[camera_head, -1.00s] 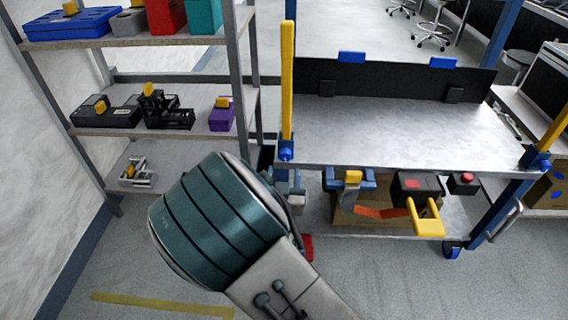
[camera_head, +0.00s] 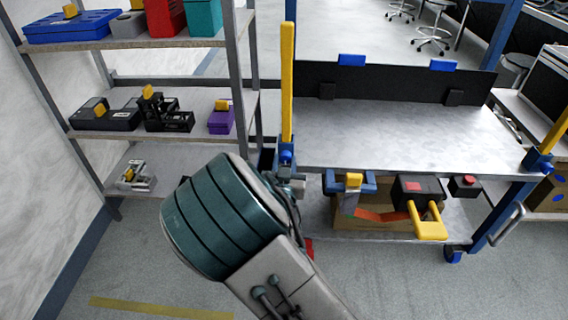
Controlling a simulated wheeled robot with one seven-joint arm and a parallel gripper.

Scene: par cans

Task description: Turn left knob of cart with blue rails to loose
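The cart (camera_head: 400,135) with blue parts and a grey top stands right of centre. At its left front corner a blue knob (camera_head: 286,158) sits at the foot of an upright yellow bar (camera_head: 287,80). My teal and grey arm reaches up from the bottom centre. My gripper (camera_head: 294,187) shows only in part, just below the left knob and close to it. The arm hides much of the gripper, so its fingers and any contact with the knob cannot be made out. A second blue knob (camera_head: 538,160) is at the right front corner, by a tilted yellow bar.
A grey shelf rack (camera_head: 150,133) with boxes and tools stands at left, near my arm. The cart's lower shelf holds a cardboard box (camera_head: 375,222) and a black and yellow tool (camera_head: 425,205). Open floor lies in front.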

